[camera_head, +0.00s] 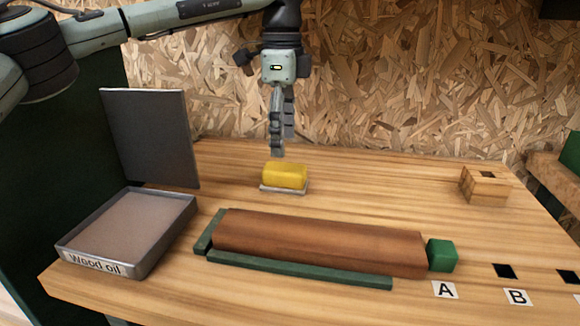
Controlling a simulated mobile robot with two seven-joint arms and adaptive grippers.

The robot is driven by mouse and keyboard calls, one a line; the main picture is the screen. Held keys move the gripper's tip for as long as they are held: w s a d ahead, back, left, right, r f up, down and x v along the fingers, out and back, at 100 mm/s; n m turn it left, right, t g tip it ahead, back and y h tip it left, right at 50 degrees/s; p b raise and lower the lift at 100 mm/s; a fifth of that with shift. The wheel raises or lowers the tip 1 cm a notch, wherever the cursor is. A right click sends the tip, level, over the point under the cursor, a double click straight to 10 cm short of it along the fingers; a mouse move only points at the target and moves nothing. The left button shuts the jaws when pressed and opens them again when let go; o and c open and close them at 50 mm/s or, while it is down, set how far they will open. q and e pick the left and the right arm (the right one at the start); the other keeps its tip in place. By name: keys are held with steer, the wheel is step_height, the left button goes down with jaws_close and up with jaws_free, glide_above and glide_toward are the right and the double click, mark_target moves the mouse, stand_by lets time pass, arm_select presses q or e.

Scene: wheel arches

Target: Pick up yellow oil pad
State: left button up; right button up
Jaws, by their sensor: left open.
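The yellow oil pad (285,175) is a small yellow block. It lies on a thin pale base (284,189) on the wooden table, behind the brown wooden piece. My left gripper (280,148) points down just above the pad and is open and empty. Its fingers overlap in this view, so the gap between them hardly shows. The fingertips look apart from the pad. My right gripper is not in view.
A tray labelled "Wood oil" (62,247) with a raised dark lid (150,135) stands at the left. A brown wooden piece (320,240) lies in front between green strips, with a green block (442,255) at its right end. A wooden block (484,185) stands at the right.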

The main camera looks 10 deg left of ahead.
mark_target(284, 167)
arm_select(q)
steer(key=shift+f, duration=0.15)
steer(key=shift+s+f, duration=0.1)
steer(key=shift+f, duration=0.25)
step_height(284, 167, down, 6)
steer(key=shift+s+d+f+p, duration=0.1)
steer(key=shift+f+p, duration=0.05)
steer(key=shift+p, duration=0.35)
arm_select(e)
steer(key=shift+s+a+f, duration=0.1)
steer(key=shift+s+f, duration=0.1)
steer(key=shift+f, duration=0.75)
arm_select(q)
steer(key=c, duration=1.3)
steer(key=shift+o, duration=0.2)
